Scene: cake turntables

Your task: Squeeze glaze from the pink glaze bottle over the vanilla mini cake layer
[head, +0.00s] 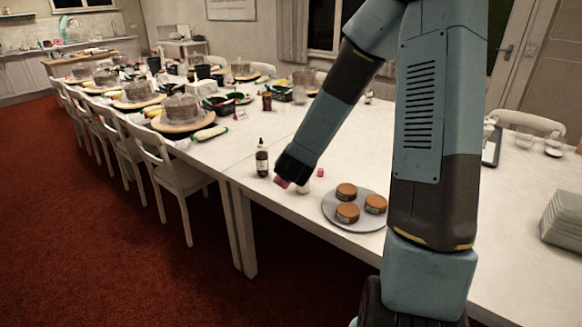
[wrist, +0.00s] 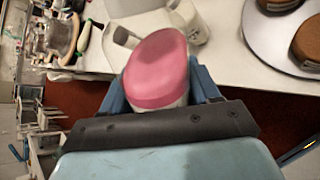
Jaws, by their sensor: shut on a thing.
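My gripper (wrist: 155,92) is shut on the pink glaze bottle (wrist: 157,68), with a blue finger on each side. Its pink end faces the wrist camera, with a pale part below it. In the head view the pink of the bottle (head: 281,182) shows at the gripper's tip, near the table's front edge and left of the plate. Three brown mini cake layers, at the back (head: 346,190), right (head: 375,203) and front (head: 347,212), sit on a round grey plate (head: 330,212). Their small labels are unreadable, so I cannot tell which is vanilla.
A dark bottle (head: 262,158) stands upright left of my gripper. A pale bottle (wrist: 196,28) stands close beyond the held one in the wrist view. Cake turntables (head: 180,125) line the far table. White chairs (head: 168,170) stand along its left side.

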